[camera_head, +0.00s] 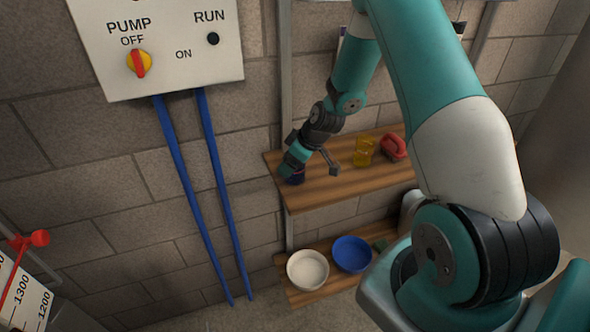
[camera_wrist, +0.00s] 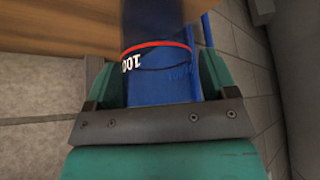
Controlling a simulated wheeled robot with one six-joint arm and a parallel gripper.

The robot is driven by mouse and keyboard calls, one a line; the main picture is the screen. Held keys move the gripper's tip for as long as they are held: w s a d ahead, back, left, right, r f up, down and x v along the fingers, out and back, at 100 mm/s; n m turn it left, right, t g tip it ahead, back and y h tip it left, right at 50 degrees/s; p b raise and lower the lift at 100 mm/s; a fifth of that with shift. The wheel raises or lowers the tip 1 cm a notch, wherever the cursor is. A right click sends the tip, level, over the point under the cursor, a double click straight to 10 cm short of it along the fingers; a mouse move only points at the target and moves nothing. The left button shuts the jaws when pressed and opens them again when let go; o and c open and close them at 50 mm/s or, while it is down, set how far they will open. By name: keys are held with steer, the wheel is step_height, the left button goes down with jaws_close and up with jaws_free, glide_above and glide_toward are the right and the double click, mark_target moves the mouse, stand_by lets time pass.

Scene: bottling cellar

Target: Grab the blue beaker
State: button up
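The blue beaker (camera_wrist: 160,78), with a red ring and a white "100" mark, stands between the fingers of my gripper (camera_wrist: 165,80) in the wrist view. In the head view my gripper (camera_head: 295,167) is low at the left end of the upper wooden shelf. Only a small dark blue part of the beaker (camera_head: 296,179) shows beneath it there. The gripper hides most of it, and I cannot tell whether it touches the shelf.
A yellow container (camera_head: 364,152) and a red object (camera_head: 394,148) stand right of my gripper on the upper shelf (camera_head: 345,187). A white bowl (camera_head: 307,270) and a blue bowl (camera_head: 352,254) sit on the lower shelf. Blue pipes (camera_head: 182,185) run down the wall at left.

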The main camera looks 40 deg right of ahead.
steer(key=c, duration=0.7)
steer(key=shift+r, duration=0.15)
